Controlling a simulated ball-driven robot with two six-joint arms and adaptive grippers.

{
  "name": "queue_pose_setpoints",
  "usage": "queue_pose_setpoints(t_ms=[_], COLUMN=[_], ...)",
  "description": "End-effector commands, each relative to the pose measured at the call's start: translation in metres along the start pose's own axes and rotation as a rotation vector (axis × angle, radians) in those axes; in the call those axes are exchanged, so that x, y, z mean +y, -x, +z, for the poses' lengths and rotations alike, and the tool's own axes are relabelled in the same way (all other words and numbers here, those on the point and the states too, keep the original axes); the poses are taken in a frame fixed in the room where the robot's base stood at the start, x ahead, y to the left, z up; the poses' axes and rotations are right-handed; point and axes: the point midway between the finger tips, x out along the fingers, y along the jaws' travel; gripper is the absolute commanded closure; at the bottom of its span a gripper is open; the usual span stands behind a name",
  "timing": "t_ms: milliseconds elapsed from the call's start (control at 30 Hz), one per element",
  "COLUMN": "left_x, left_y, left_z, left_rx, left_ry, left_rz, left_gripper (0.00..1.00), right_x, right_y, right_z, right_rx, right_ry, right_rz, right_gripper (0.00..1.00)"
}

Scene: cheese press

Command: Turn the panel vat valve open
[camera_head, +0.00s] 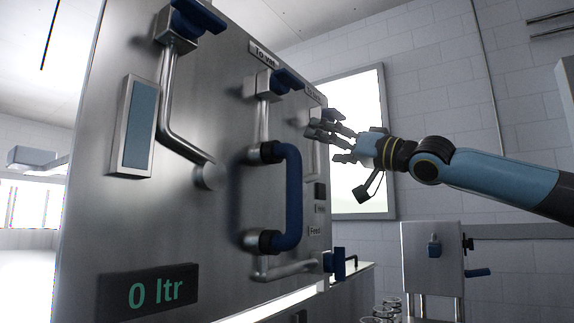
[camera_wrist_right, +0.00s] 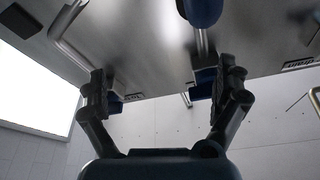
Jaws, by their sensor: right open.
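The steel panel (camera_head: 225,115) fills the left and middle of the head view. A "To vat" label (camera_head: 263,55) sits above a valve with a blue handle (camera_head: 288,79). Another blue handle (camera_head: 332,115) shows farther along the panel, partly behind my right gripper (camera_head: 318,126). My right gripper is open and empty, with its fingers pointing at the panel. In the right wrist view, its two fingers (camera_wrist_right: 165,88) are spread wide. One blue handle (camera_wrist_right: 115,103) shows beside the left finger and another (camera_wrist_right: 203,84) beside the right finger; I cannot tell whether either touches. My left gripper is not in view.
A blue hose (camera_head: 292,195) bulges from the panel below the "To vat" valve. A top left blue handle (camera_head: 198,17), a steel pipe and a "0 ltr" display (camera_head: 150,291) are also on the panel. A smaller machine (camera_head: 432,255) stands at the lower right.

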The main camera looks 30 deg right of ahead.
Motion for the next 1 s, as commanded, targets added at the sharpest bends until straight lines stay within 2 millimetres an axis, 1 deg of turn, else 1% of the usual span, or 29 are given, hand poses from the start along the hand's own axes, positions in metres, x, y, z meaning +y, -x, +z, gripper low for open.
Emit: queue_pose_setpoints(t_ms=[33, 100, 133, 200, 300, 367, 467, 567, 800, 1000], left_x=[0.001, 0.002, 0.002, 0.002, 0.003, 0.002, 0.001, 0.000, -0.004, -0.007], left_y=[-0.012, -0.019, -0.021, -0.026, -0.027, -0.024, -0.012, 0.003, 0.043, 0.076], left_z=[0.002, 0.001, 0.001, 0.002, 0.005, 0.009, 0.012, 0.008, -0.012, -0.024], left_rx=[-0.002, -0.001, -0.001, -0.002, -0.007, -0.011, -0.016, -0.011, 0.018, 0.035], left_ry=[0.000, 0.000, 0.000, 0.000, -0.001, -0.001, -0.001, 0.000, 0.001, 0.002], left_rz=[0.000, 0.001, 0.001, 0.001, 0.001, 0.001, 0.001, 0.000, -0.001, -0.002], left_gripper=[0.60, 0.60, 0.60, 0.60, 0.60, 0.60, 0.60, 0.60, 0.60, 0.60], right_x=[-0.029, -0.062, -0.072, -0.084, -0.091, -0.093, -0.094, -0.095, -0.097, -0.097], right_y=[0.004, 0.010, 0.012, 0.017, 0.021, 0.021, 0.017, 0.012, -0.004, -0.017], right_z=[-0.018, -0.043, -0.052, -0.071, -0.089, -0.093, -0.097, -0.100, -0.102, -0.103], right_rx=[0.007, 0.021, 0.028, 0.048, 0.073, 0.080, 0.083, 0.083, 0.083, 0.085], right_ry=[0.074, 0.160, 0.194, 0.255, 0.294, 0.293, 0.291, 0.291, 0.289, 0.286], right_rz=[-0.047, -0.090, -0.100, -0.104, -0.105, -0.107, -0.108, -0.108, -0.108, -0.104], right_gripper=[0.00, 0.00, 0.00, 0.00, 0.00, 0.00, 0.00, 0.00, 0.00, 0.00])
